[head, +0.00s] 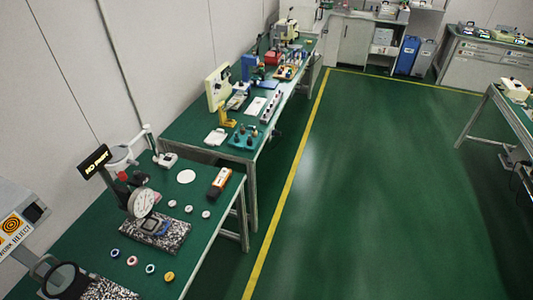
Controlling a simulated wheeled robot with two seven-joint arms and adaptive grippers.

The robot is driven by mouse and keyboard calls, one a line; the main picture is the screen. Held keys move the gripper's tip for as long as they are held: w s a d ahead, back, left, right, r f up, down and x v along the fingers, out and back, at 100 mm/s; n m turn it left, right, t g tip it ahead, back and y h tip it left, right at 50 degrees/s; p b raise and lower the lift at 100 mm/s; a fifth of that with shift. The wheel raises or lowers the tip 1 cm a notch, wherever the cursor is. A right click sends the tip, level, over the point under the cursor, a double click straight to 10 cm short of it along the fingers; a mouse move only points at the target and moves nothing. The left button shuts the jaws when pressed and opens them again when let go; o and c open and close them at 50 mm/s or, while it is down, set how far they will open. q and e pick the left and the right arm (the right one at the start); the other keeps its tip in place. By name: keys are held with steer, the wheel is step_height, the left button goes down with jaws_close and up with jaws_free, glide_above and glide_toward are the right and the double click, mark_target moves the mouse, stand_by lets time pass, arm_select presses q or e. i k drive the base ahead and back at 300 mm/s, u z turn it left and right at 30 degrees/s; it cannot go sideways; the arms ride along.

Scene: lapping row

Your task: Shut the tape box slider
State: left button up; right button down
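I cannot make out a tape box slider for certain in the head view. An orange and black box-like item (219,182) lies near the right edge of the near green-topped table (215,232); whether it is the tape box is too small to tell. Neither of my grippers is in view.
A dial gauge stand (142,203) on a speckled plate, small round pieces (132,261) and a white disc (186,176) are on the near table. A second bench (195,131) with tools stands beyond. Open green floor (370,190) lies right of the yellow line (290,180).

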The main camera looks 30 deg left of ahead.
mark_target(224, 172)
steer(key=u, duration=0.2)
steer(key=i, duration=1.25)
steer(key=u, duration=1.3)
steer(key=i, duration=0.7)
steer(key=u, duration=0.8)
